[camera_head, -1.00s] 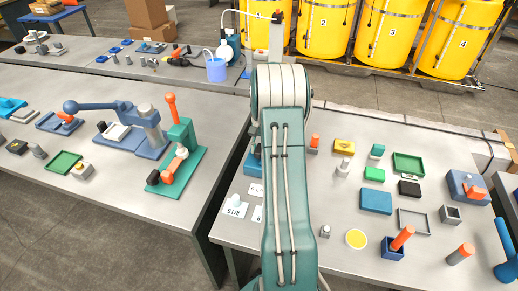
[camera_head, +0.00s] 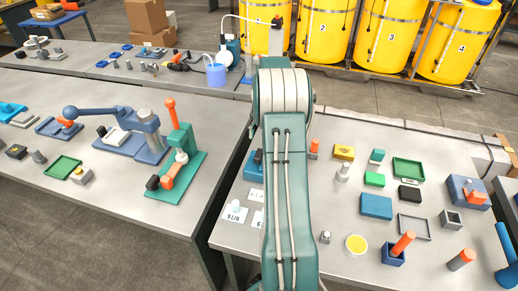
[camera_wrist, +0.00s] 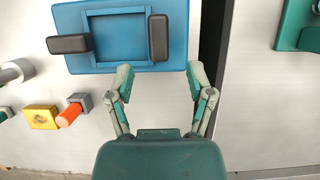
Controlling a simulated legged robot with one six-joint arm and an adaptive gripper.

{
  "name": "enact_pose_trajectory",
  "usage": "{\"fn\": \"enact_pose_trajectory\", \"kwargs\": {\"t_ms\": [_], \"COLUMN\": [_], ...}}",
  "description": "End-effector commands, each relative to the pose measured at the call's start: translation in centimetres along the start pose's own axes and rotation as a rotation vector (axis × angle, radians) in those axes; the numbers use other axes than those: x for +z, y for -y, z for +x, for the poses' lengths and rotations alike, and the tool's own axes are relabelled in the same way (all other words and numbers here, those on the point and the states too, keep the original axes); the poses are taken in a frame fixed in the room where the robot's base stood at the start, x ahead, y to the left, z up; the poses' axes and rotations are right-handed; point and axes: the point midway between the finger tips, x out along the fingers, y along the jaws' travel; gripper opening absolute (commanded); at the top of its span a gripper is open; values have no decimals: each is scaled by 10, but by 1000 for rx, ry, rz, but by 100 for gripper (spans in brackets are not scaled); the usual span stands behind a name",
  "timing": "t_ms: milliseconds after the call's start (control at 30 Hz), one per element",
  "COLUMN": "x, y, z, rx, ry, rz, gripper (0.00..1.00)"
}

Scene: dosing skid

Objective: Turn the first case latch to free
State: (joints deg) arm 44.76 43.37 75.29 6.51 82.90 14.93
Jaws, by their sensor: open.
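A blue case (camera_wrist: 120,30) with a raised rectangular frame on top lies on the bench in the wrist view. It carries two dark latches: the left one (camera_wrist: 69,44) lies crosswise over the case's left edge, and the right one (camera_wrist: 158,38) lies lengthwise. I cannot tell which is the first latch. My gripper (camera_wrist: 160,77) is open and empty, its fingertips beside the case's near edge, below the right latch in the picture. In the head view only a small part of the case (camera_head: 252,166) shows; my arm hides the rest and the gripper.
An orange-topped grey block (camera_wrist: 70,114) and a yellow block (camera_wrist: 41,117) stand left of the gripper. A dark gap between benches runs right of the case. A green fixture (camera_head: 180,160) stands on the left bench. Several small parts crowd the right bench.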

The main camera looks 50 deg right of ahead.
Motion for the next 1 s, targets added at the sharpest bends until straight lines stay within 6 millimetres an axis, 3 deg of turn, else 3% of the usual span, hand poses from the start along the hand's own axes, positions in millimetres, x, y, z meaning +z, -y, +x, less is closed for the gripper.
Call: {"fn": "enact_pose_trajectory", "kwargs": {"t_ms": [100,300,1000], "x": [-1,-2,6], "y": [0,0,6], "z": [-25,-50,-58], "rx": [-1,0,3], "ry": [-4,-1,-13], "rz": [0,-1,-15], "gripper": [69,69,69]}}
